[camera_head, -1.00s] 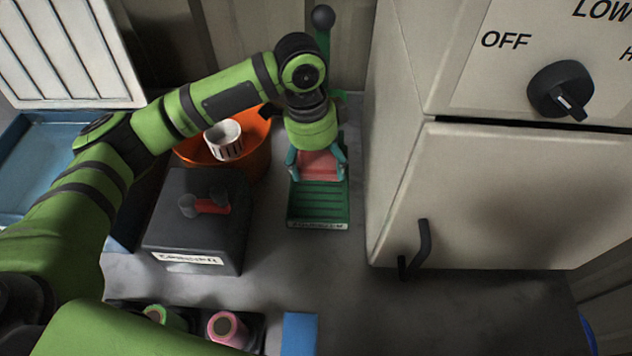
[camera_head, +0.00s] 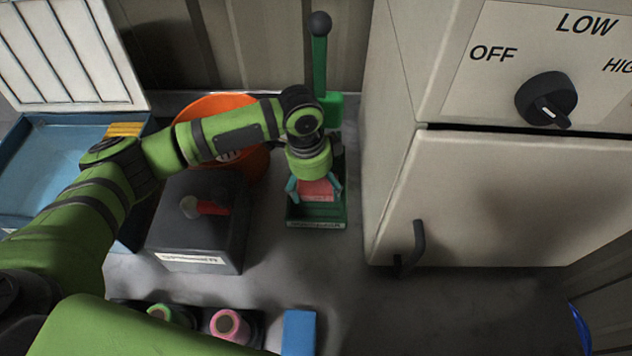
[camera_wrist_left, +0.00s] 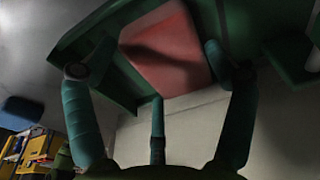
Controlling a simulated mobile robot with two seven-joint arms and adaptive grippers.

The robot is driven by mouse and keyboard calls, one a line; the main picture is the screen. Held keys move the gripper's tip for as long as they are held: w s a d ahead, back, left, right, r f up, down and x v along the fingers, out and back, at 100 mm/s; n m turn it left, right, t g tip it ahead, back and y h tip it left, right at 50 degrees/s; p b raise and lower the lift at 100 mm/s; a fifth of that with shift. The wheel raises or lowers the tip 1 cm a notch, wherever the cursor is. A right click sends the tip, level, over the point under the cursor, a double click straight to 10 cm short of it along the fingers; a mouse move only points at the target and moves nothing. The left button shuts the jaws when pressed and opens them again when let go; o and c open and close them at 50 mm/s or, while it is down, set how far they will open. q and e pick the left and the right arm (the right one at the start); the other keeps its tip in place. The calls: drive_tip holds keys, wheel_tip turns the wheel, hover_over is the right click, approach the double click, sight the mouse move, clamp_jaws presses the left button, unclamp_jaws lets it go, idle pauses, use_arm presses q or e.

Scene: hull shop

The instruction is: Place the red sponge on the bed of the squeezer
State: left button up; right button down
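The red sponge (camera_head: 318,191) is a pinkish-red block between the teal fingers of my left gripper (camera_head: 314,187). In the left wrist view the sponge (camera_wrist_left: 165,50) is between the inward-bent fingertips of the gripper (camera_wrist_left: 155,75), which is shut on it. The green squeezer (camera_head: 316,214) has a flat bed with a labelled front edge and an upright lever with a black knob (camera_head: 320,24) behind. The sponge is over the bed; I cannot tell whether it touches it. My arm hides part of the squeezer. My right gripper is not in view.
An orange bucket (camera_head: 216,104) and a dark grey box (camera_head: 193,244) with a red-handled lever stand left of the squeezer. A beige cabinet (camera_head: 500,210) with a handle rises close on the right. A blue block (camera_head: 298,333) lies in front; the counter between is clear.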

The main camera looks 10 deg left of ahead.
sight(309, 188)
use_arm(q)
drive_tip(key=shift+r, duration=0.1)
idle(0.3)
drive_tip(key=shift+r, duration=0.35)
wheel_tip(309, 188, up, 11)
drive_tip(key=a+b, duration=0.1)
drive_tip(key=b, duration=0.1)
drive_tip(key=shift+s+a+r+b, duration=0.15)
drive_tip(key=shift+a+r+b, duration=0.05)
drive_tip(key=shift+b, duration=0.2)
drive_tip(key=shift+f, duration=0.1)
